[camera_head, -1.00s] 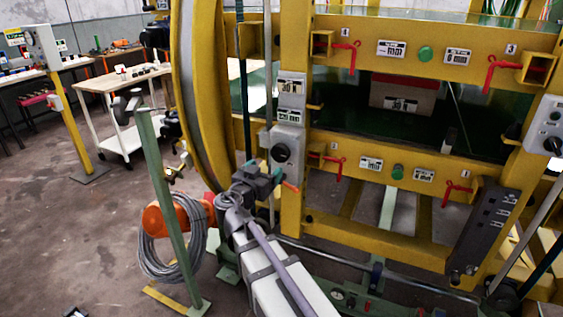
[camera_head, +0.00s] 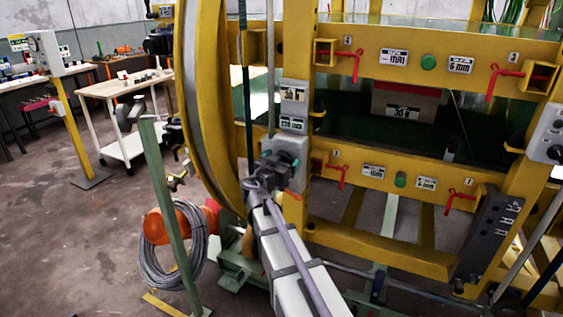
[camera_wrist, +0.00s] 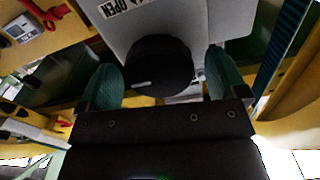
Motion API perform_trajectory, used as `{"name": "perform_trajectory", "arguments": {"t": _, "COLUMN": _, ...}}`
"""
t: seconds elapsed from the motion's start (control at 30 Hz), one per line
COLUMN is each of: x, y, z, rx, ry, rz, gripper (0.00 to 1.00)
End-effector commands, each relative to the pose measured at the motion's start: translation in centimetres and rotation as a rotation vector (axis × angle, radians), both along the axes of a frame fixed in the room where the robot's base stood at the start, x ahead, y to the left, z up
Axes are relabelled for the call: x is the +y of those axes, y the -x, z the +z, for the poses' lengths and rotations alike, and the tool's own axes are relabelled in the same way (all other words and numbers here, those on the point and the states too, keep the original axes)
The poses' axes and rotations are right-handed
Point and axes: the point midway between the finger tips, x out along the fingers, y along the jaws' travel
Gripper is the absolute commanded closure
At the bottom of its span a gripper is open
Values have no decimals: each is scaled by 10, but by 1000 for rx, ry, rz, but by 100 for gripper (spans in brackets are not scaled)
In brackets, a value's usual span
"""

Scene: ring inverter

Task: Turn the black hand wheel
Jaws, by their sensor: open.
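The black hand wheel (camera_wrist: 157,66) is a round dark knob on a grey box (camera_wrist: 205,18), which also shows in the head view (camera_head: 291,146) on the yellow post. In the wrist view the wheel lies between the two green fingertips of my gripper (camera_wrist: 161,72). The gripper is open, with a gap on each side of the wheel. I cannot tell how deep the fingers reach around it. In the head view my gripper (camera_head: 272,168) is in front of the grey box and hides the wheel.
Red handles (camera_head: 350,63) stick out of the yellow frame (camera_head: 400,178) to the right. A green post (camera_head: 170,215) and an orange reel (camera_head: 170,222) with grey cable stand at the left. A white table (camera_head: 124,86) is farther back. Open floor lies at left.

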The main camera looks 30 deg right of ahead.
Motion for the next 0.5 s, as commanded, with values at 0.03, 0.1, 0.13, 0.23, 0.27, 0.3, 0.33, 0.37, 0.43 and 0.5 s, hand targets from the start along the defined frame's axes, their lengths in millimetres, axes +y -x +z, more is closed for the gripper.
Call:
{"name": "perform_trajectory", "arguments": {"t": 0.03, "x": 0, "y": 0, "z": 0, "rx": 0, "ry": 0, "rz": 0, "gripper": 9}}
{"name": "perform_trajectory", "arguments": {"t": 0.1, "x": 0, "y": 0, "z": 0, "rx": 0, "ry": 0, "rz": 0, "gripper": 13}}
{"name": "perform_trajectory", "arguments": {"t": 0.13, "x": 0, "y": 0, "z": 0, "rx": 0, "ry": 0, "rz": 0, "gripper": 16}}
{"name": "perform_trajectory", "arguments": {"t": 0.23, "x": 0, "y": 0, "z": 0, "rx": 0, "ry": 0, "rz": 0, "gripper": 25}}
{"name": "perform_trajectory", "arguments": {"t": 0.27, "x": 0, "y": 0, "z": 0, "rx": 0, "ry": 0, "rz": 0, "gripper": 28}}
{"name": "perform_trajectory", "arguments": {"t": 0.3, "x": 0, "y": 0, "z": 0, "rx": 0, "ry": 0, "rz": 0, "gripper": 32}}
{"name": "perform_trajectory", "arguments": {"t": 0.33, "x": 0, "y": 0, "z": 0, "rx": 0, "ry": 0, "rz": 0, "gripper": 35}}
{"name": "perform_trajectory", "arguments": {"t": 0.37, "x": 0, "y": 0, "z": 0, "rx": 0, "ry": 0, "rz": 0, "gripper": 38}}
{"name": "perform_trajectory", "arguments": {"t": 0.43, "x": 0, "y": 0, "z": 0, "rx": 0, "ry": 0, "rz": 0, "gripper": 45}}
{"name": "perform_trajectory", "arguments": {"t": 0.5, "x": 1, "y": 0, "z": 0, "rx": 0, "ry": 0, "rz": 0, "gripper": 51}}
